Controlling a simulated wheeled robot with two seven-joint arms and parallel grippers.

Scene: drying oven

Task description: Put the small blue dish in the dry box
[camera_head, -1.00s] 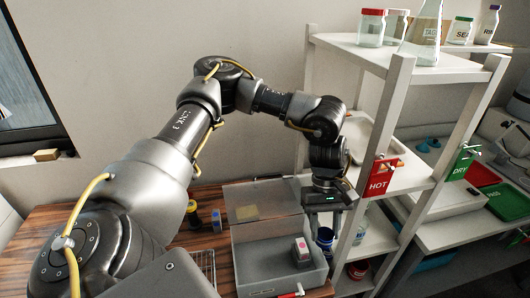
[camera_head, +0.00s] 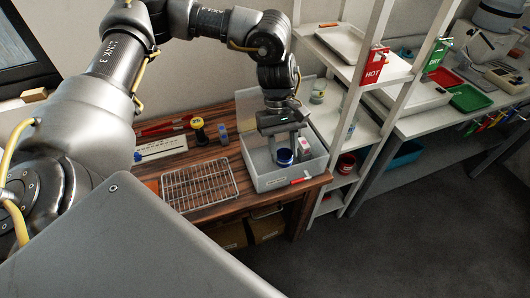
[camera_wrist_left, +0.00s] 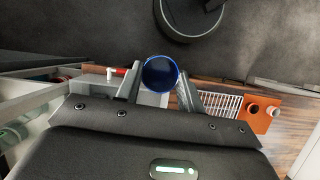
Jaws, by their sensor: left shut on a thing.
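The small blue dish (camera_head: 285,157) is low inside the clear grey dry box (camera_head: 262,180) in the head view. Its round dark-blue inside shows in the left wrist view (camera_wrist_left: 160,73). My left gripper (camera_head: 285,147) points down into the box and is shut on the blue dish, with one finger on each side of it. In the left wrist view the fingers (camera_wrist_left: 160,88) flank the dish. I cannot tell whether the dish touches the box floor. My right gripper is not in view.
A red-handled item (camera_head: 300,180) is at the box's front edge. A wire rack (camera_head: 198,186) lies to the left on the wooden table. A white shelf (camera_head: 345,133) stands close on the right.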

